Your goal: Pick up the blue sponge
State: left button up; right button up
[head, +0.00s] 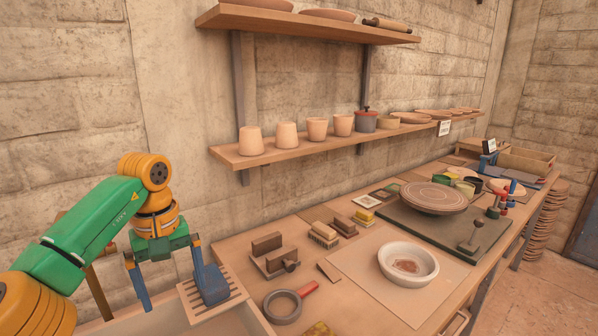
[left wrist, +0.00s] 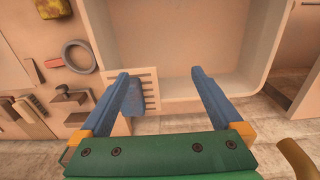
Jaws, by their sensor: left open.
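The blue sponge (head: 214,285) lies on a pale slatted rack (head: 238,293) at the left end of the counter. It also shows in the left wrist view (left wrist: 152,92), partly hidden behind one finger. My left gripper (head: 172,288) is open and empty, its blue fingers pointing down, above and to the left of the sponge in the head view. In the left wrist view the gripper (left wrist: 160,76) has the sponge within the gap, close to the left finger. I cannot tell whether they touch. My right gripper is not in view.
A pale sink basin (left wrist: 185,45) is beside the rack. A grey ring with a red handle (head: 284,305), wooden blocks (head: 267,244) and brushes (head: 323,235) lie near the rack. A white bowl (head: 408,262) stands farther right. A brass-coloured pipe (head: 98,292) stands behind the gripper.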

aim_at(217, 290)
jog(key=k, duration=1.05)
